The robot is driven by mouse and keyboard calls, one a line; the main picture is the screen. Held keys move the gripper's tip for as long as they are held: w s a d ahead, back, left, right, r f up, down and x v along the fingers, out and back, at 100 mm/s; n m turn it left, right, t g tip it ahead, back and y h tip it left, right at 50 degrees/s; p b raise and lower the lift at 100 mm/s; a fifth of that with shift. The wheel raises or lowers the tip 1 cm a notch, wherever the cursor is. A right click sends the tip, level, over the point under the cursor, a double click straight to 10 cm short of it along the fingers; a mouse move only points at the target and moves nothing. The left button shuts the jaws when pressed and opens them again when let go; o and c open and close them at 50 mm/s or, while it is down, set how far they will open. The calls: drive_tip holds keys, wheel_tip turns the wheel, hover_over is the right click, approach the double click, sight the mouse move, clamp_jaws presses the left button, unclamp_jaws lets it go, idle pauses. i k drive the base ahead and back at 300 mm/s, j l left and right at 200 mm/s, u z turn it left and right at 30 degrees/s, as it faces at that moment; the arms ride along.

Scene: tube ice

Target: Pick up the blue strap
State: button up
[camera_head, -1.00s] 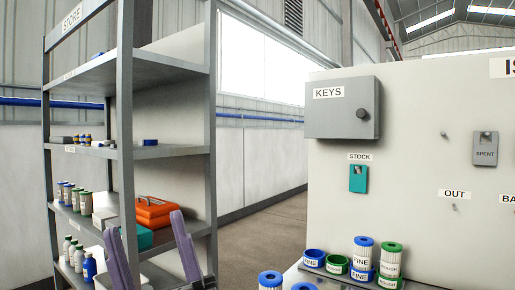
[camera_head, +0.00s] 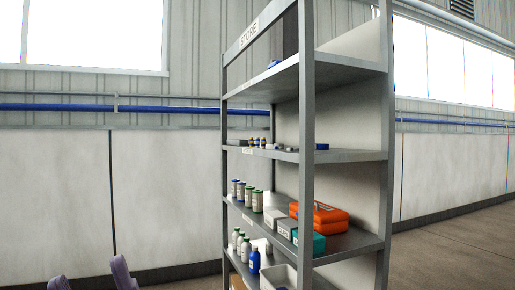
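No item can be clearly made out as a blue strap. Either is too small to identify. My gripper (camera_head: 90,277) shows at the bottom left as two purple fingertips, spread apart with nothing seen between them. It is well left of the rack and low in view.
The grey rack (camera_head: 307,190) holds an orange case (camera_head: 322,215), a teal box (camera_head: 318,244), lidded tubes (camera_head: 257,200), a blue bottle (camera_head: 254,260) and a grey bin (camera_head: 285,277). A pale wall (camera_head: 165,195) stands behind. Open floor (camera_head: 460,245) lies to the right.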

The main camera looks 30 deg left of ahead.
sight(320, 146)
drive_tip(key=i+l+u, duration=0.15)
drive_tip(key=u, duration=0.25)
drive_tip(key=i+l+u, duration=0.15)
drive_tip(key=u, duration=0.3)
drive_tip(key=i+l, duration=0.35)
drive_tip(key=l, duration=0.25)
drive_tip(key=j, duration=0.25)
drive_tip(key=k+j+z, duration=0.1)
drive_tip(key=j, duration=0.2)
drive_tip(key=k+j+z, duration=0.1)
drive_tip(key=j+z, duration=0.25)
drive_tip(key=j, duration=0.65)
drive_tip(key=i+j+z, duration=0.2)
drive_tip(key=j, duration=0.3)
drive_tip(key=j+z, duration=0.2)
drive_tip(key=j, duration=0.3)
drive_tip(key=i+j+z, duration=0.15)
drive_tip(key=j, duration=0.2)
drive_tip(key=i+j+z, duration=0.1)
drive_tip(key=j, duration=0.3)
drive_tip(key=i+j+z, duration=0.15)
drive_tip(key=j, duration=0.25)
drive_tip(key=i+j+z, duration=0.15)
drive_tip(key=j, duration=0.3)
drive_tip(key=i+j+z, duration=0.15)
drive_tip(key=j, duration=0.3)
